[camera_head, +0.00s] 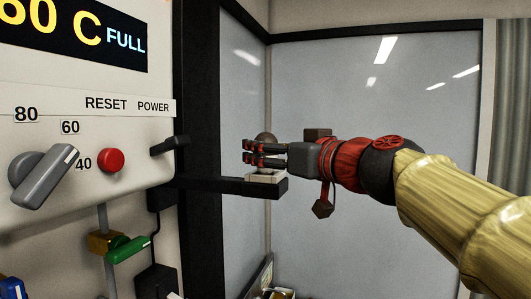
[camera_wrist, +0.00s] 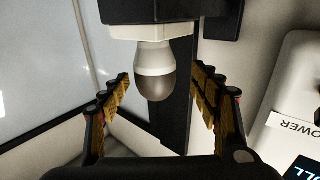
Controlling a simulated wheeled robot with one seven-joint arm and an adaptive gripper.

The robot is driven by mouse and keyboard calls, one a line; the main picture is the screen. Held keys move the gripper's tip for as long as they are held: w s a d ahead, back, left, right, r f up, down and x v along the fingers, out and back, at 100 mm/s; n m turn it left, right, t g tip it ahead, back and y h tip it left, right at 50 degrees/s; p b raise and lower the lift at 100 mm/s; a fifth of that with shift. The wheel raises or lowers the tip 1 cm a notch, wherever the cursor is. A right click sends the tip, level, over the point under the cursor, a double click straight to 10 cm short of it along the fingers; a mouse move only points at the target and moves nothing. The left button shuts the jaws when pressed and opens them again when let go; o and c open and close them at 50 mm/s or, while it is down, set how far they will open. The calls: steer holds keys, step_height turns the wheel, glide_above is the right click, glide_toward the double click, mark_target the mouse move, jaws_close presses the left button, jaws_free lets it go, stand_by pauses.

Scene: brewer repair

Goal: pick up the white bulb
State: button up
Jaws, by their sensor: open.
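The white bulb (camera_wrist: 154,62) sits base-down in a pale square socket (camera_wrist: 150,32) in the wrist view, where the picture looks turned over. Its rounded end is a darker grey-brown. In the head view the bulb's dome (camera_head: 265,137) shows just behind my gripper (camera_head: 246,152), above the socket (camera_head: 265,178) on a black bracket (camera_head: 235,187). My gripper (camera_wrist: 160,92) is open, with one finger on each side of the bulb and visible gaps between. Nothing is held. Part of the bulb is hidden by the fingers in the head view.
The brewer panel (camera_head: 90,120) stands at the left, with a grey dial (camera_head: 42,175), a red reset button (camera_head: 110,160) and a black power lever (camera_head: 170,145). A green-handled valve (camera_head: 127,248) is below. Glass-like panels (camera_head: 375,110) stand behind. A box (camera_head: 278,292) shows at the bottom.

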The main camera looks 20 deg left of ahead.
steer(key=p+x, duration=0.1)
steer(key=x, duration=0.1)
steer(key=p+x, duration=0.1)
steer(key=x, duration=0.1)
steer(key=p+x, duration=0.1)
steer(key=x, duration=0.2)
steer(key=shift+w+d+r+p, duration=0.15)
steer(key=shift+w+r+p, duration=0.05)
steer(key=shift+w+p, duration=0.15)
steer(key=shift+s, duration=0.1)
steer(key=shift+d, duration=0.1)
steer(key=shift+c, duration=0.2)
steer(key=shift+c, duration=1.4)
steer(key=c, duration=1.2)
